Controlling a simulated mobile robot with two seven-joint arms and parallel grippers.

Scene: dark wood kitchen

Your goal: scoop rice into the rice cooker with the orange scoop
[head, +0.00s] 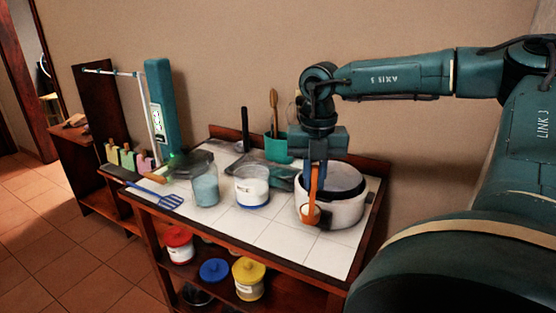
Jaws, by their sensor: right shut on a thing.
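The white rice cooker (345,210) stands open at the right end of the tiled counter, its dark inner pot showing. My right gripper (315,188) points down over its front left rim. It is shut on the orange scoop (312,213), which hangs down with its bowl in front of the cooker's wall. Whether the scoop touches the cooker, or holds rice, I cannot tell. A clear container with white contents (252,188), likely rice, stands left of the cooker. My left gripper is not in view.
A container with bluish contents (205,187) and a blue slotted spatula (158,195) are on the counter's left part. A teal utensil holder (276,147) stands behind. The red-lidded jar (178,245) and yellow-lidded jar (248,280) sit on the shelf below. The front middle tiles are clear.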

